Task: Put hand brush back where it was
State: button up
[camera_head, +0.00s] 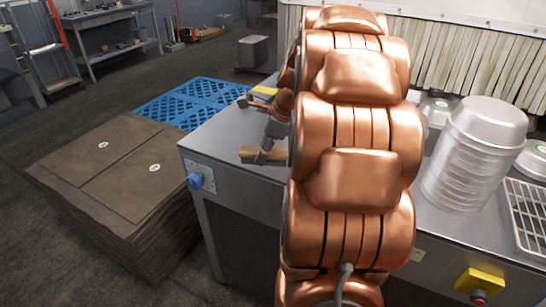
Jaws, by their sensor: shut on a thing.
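My gripper (264,156) is over the left end of the metal table (215,150), to the left of my copper-coloured arm. It is shut on the hand brush (249,153), whose light wooden part sticks out to the left of the fingers. The brush is low, close above or touching the tabletop; I cannot tell which. The rest of the brush is hidden by the gripper and the arm.
A tall stack of metal pans (470,160) stands on the table to the right of my arm, near a wire rack (526,214). A brown cardboard stack (115,165) and blue pallets (190,103) lie left of the table. A strip curtain (465,62) is behind.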

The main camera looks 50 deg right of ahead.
aim_at(277, 153)
jog(key=m, duration=0.1)
jog(key=s, duration=0.1)
jog(key=s+m+h+b, duration=0.1)
jog(key=shift+s+d+f+m+t, duration=0.1)
jog(key=shift+d+f+m+t, duration=0.2)
jog(key=shift+d+f, duration=0.05)
jog(key=shift+s+d+m+b, duration=0.2)
jog(key=shift+s+m+b, duration=0.2)
jog(key=shift+m, duration=0.2)
jog(key=shift+d+h, duration=0.1)
jog(key=shift+h, duration=0.2)
jog(key=w+d, duration=0.3)
jog(key=w+d+f+p, duration=0.1)
jog(key=w+d, duration=0.3)
jog(key=w+d+p, duration=0.1)
jog(key=w+d, duration=0.2)
jog(key=w, duration=0.1)
jog(key=shift+d+f, duration=0.15)
jog(key=shift+d, duration=0.1)
jog(key=shift+w, duration=0.1)
jog(key=shift+w+d+f+p, duration=0.1)
jog(key=shift+w+d+p, duration=0.1)
jog(key=shift+p, duration=0.1)
jog(key=shift+s+f, duration=0.1)
jog(key=shift+f, duration=1.6)
jog(key=shift+f+p, duration=0.1)
jog(key=shift+p, duration=0.3)
